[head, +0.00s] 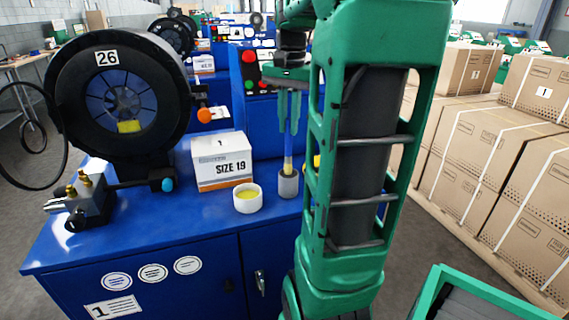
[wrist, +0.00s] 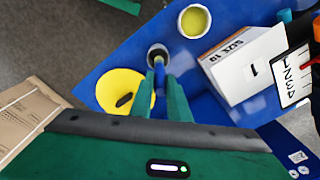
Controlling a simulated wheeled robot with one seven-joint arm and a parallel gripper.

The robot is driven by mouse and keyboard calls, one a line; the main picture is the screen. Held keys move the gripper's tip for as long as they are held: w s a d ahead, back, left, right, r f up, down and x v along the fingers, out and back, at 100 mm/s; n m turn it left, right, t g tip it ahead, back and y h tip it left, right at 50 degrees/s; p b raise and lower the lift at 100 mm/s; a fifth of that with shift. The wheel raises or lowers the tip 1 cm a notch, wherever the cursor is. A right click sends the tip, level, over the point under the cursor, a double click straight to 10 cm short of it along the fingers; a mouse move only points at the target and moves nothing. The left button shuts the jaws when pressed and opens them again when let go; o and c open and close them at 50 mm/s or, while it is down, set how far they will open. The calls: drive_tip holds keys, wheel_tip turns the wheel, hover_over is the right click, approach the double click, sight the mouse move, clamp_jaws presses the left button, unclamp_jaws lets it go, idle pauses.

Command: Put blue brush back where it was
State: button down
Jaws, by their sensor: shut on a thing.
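My gripper (head: 289,118) is shut on the blue brush (head: 288,145) and holds it upright, bristle end down. The brush's lower, yellowish end is at the mouth of a small grey cup (head: 288,184) on the blue bench; how deep it reaches is unclear. In the wrist view, the gripper (wrist: 160,82) fingers close around the blue handle (wrist: 159,76), and the cup (wrist: 157,50) is just beyond the fingertips. The part of the handle between the fingers is mostly hidden.
A white pot with yellow contents (head: 247,199) and a SIZE 19 box (head: 221,162) stand left of the cup. A yellow round thing (wrist: 118,90) lies near it. A black machine marked 26 (head: 118,95) fills the bench's left. Cartons (head: 480,140) stand right.

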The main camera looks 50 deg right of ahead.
hover_over(288, 163)
drive_tip(key=shift+w+d+f, duration=0.1)
drive_tip(key=shift+f, duration=1.65)
drive_tip(key=shift+w+d+f, duration=0.1)
drive_tip(key=shift+f, duration=1.65)
drive_tip(key=shift+s, duration=0.1)
drive_tip(key=c, duration=1.7)
unclamp_jaws()
wheel_tip(288, 163, up, 12)
drive_tip(key=shift+s+a+r, duration=0.1)
drive_tip(key=shift+s+a, duration=0.05)
drive_tip(key=s+a+f+n, duration=0.3)
drive_tip(key=s+a+f, duration=0.1)
drive_tip(key=a+f, duration=0.1)
drive_tip(key=s+a+f+n, duration=0.3)
drive_tip(key=s+a+f, duration=0.1)
drive_tip(key=f, duration=0.4)
drive_tip(key=s+a+f+n, duration=0.3)
drive_tip(key=s+a+f, duration=0.2)
drive_tip(key=a+f, duration=0.1)
drive_tip(key=shift+s+a+f, duration=0.1)
drive_tip(key=shift+a+f, duration=0.2)
drive_tip(key=shift+a, duration=0.15)
drive_tip(key=shift+g, duration=0.3)
